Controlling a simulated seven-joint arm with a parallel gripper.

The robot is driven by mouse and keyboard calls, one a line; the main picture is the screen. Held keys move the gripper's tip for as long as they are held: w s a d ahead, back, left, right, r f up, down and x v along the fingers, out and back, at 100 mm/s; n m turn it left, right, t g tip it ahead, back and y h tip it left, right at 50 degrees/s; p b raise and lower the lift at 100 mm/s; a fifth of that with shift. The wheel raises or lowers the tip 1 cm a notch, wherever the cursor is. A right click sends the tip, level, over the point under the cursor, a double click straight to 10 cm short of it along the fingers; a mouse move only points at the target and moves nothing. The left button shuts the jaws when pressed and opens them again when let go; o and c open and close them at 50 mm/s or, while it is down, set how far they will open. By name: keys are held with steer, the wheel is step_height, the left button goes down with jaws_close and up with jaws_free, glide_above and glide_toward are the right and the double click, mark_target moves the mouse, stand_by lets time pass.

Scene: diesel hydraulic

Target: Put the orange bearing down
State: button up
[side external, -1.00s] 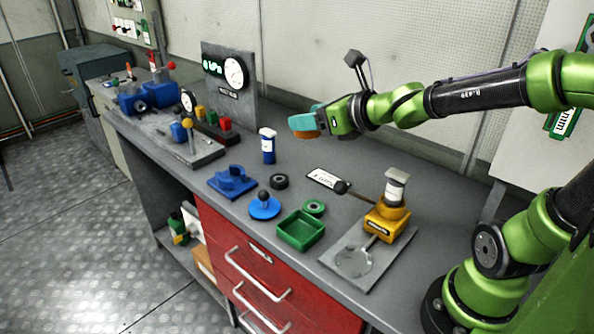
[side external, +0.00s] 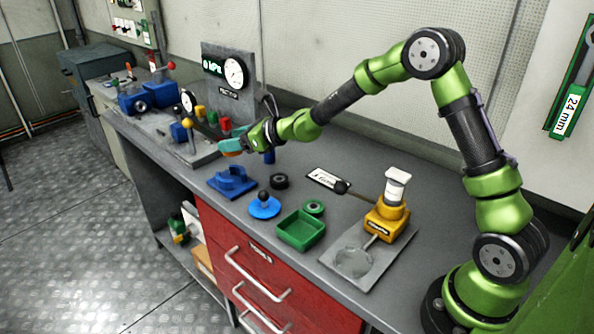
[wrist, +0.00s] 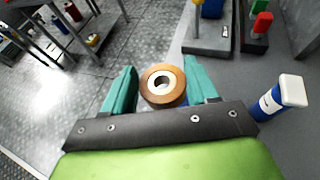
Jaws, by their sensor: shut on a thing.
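The orange bearing (wrist: 163,85) is a ring with a pale centre, held between the teal fingers of my gripper (wrist: 163,88) in the wrist view. In the side view, my gripper (side external: 231,145) is above the bench, behind and above the blue cradle-shaped fixture (side external: 233,180). Only a thin orange edge of the bearing (side external: 231,154) shows under the fingers there. The bearing appears clear of the bench top. A bit of blue shows just below the bearing in the wrist view.
A blue-and-white bottle (wrist: 284,95) stands close to the right of my gripper. A grey plate with a yellow-knobbed lever (side external: 190,124) lies beyond it. The bench's front edge is close.

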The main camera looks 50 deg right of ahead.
steer(key=shift+w+d+f, duration=0.25)
steer(key=shift+w+f, duration=0.8)
steer(key=shift+w, duration=0.2)
steer(key=w+d+r, duration=0.1)
steer(key=w, duration=0.1)
steer(key=y, duration=0.1)
glide_above(235, 182)
steer(key=shift+n, duration=0.4)
step_height(235, 182, down, 9)
steer(key=shift+f, duration=0.2)
